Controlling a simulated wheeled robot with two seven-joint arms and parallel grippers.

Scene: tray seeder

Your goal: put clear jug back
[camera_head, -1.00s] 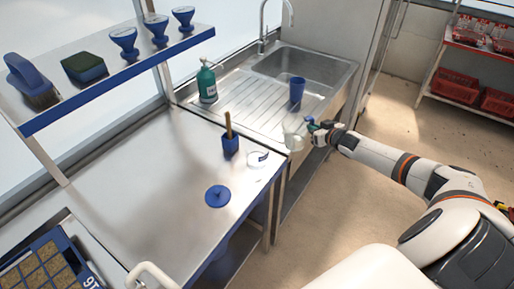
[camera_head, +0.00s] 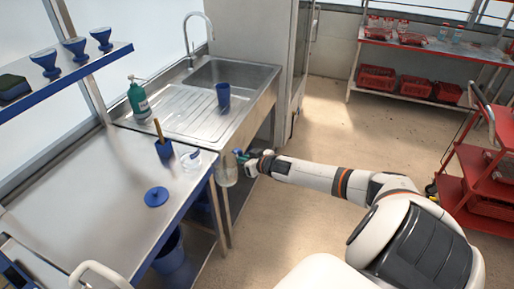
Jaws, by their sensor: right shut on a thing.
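The clear jug (camera_head: 227,170) is see-through and hangs in front of the sink unit's front edge. My right gripper (camera_head: 243,158) is shut on it, on the jug's right side, and holds it off any surface. The fingertips are small and partly hidden by the jug. My left gripper is not in view.
A red trolley (camera_head: 470,185) stands right; the floor between is clear.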

